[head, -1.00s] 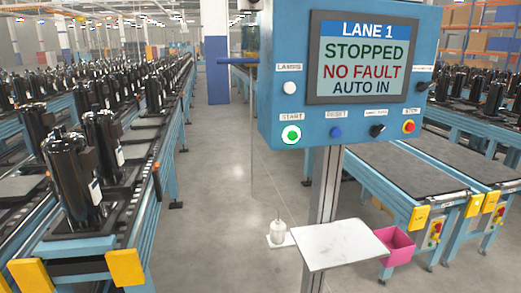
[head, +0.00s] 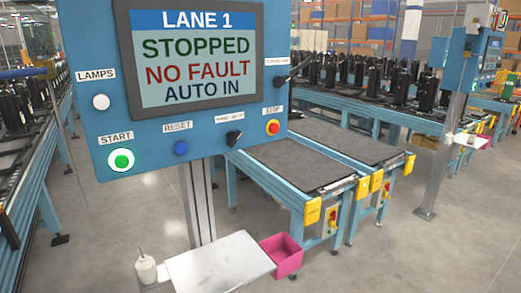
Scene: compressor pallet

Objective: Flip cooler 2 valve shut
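No cooler 2 valve can be made out in the head view. A blue control panel (head: 215,130) stands close in front, with a screen (head: 195,55) reading LANE 1, STOPPED, NO FAULT, AUTO IN. Its START button (head: 121,160) is lit green, beside a blue RESET button (head: 181,148), a black selector switch (head: 234,138) and a red STOP button (head: 273,127). Neither of my grippers is in view.
A pale shelf (head: 220,262) and a pink bin (head: 282,254) sit below the panel. Conveyors (head: 300,165) with yellow end caps run behind it. A second panel post (head: 440,160) stands at right. Floor at lower right (head: 390,260) is clear.

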